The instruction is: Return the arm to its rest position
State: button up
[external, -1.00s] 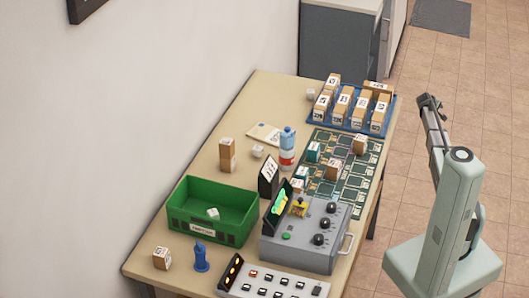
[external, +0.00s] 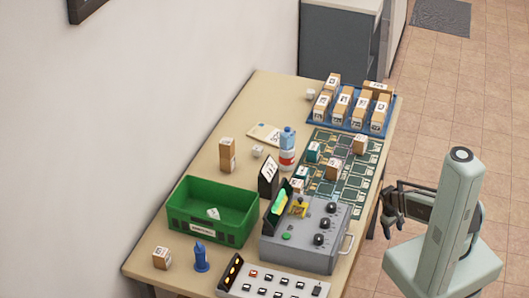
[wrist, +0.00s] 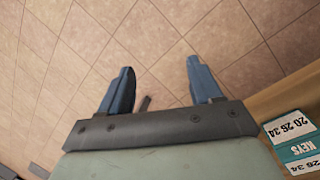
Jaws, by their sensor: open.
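My gripper (external: 391,210) hangs low beside my own upright column, just off the right edge of the table (external: 215,150). In the wrist view my gripper (wrist: 162,90) shows its two blue-grey fingers well apart, with nothing between them but floor tiles. It touches nothing that I can see.
On the table stand a grey control box (external: 308,232), a green crate (external: 240,215), a bottle (external: 287,148), a blue tray of boxes (external: 342,126) and a dark green grid board (external: 345,190). Tiled floor (external: 440,100) lies open behind my arm.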

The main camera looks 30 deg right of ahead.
jog(key=s+a+f+g, duration=0.1)
jog(key=s+a, duration=0.3)
jog(key=s, duration=0.4)
jog(key=s+a+f+m+g+y, duration=0.1)
jog(key=s+a+g, duration=0.1)
jog(key=s+a, duration=0.3)
jog(key=s+a+f+g+y, duration=0.1)
jog(key=s+a, duration=0.4)
jog(key=s, duration=0.8)
jog(key=shift+m+g, duration=0.4)
jog(key=shift+g, duration=0.1)
jog(key=shift+s, duration=0.1)
